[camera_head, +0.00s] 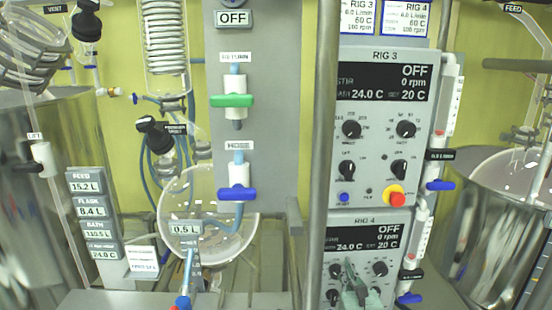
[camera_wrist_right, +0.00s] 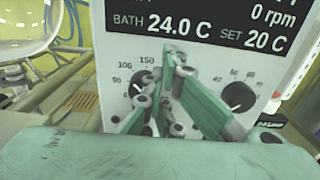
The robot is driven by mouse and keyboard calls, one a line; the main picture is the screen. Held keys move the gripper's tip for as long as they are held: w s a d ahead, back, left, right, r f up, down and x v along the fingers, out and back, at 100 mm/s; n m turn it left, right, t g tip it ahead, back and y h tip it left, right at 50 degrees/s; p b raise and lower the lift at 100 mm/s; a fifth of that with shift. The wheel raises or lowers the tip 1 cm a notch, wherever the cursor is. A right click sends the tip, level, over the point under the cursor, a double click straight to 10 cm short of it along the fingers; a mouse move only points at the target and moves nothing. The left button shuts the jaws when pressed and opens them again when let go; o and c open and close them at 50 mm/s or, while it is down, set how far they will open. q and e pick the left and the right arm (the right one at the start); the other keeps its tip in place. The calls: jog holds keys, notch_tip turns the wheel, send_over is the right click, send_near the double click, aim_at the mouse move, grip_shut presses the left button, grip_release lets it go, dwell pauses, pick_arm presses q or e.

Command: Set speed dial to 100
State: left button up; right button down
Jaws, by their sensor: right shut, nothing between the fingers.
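My right gripper (camera_head: 352,288) is in front of the lower part of the RIG 4 panel (camera_head: 335,222). In the right wrist view, its green-and-grey fingers (camera_wrist_right: 173,55) come together at the tips with nothing between them. A black speed dial (camera_wrist_right: 139,86) with marks including 50, 100 and 150 is just left of the fingers and partly covered by them. It also shows in the head view (camera_head: 335,269). I cannot read its pointer clearly. The RIG 4 display (camera_head: 362,236) reads OFF and 0 rpm. My left gripper is not in view.
A second dial (camera_wrist_right: 238,96) is right of the fingers. The RIG 3 panel (camera_head: 385,57) with its red button (camera_head: 396,199) is above. A grey vertical post (camera_head: 326,120) stands left of the panels. Blue-handled valves (camera_head: 440,186) are on the right.

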jog(key=shift+s, duration=0.15)
jog(key=s+p, duration=0.1)
jog(key=s, duration=0.1)
jog(key=s+p, duration=0.1)
jog(key=s, duration=0.2)
jog(key=shift+s+d+r, duration=0.1)
jog(key=shift+s+r, duration=0.1)
jog(key=shift+s, duration=0.1)
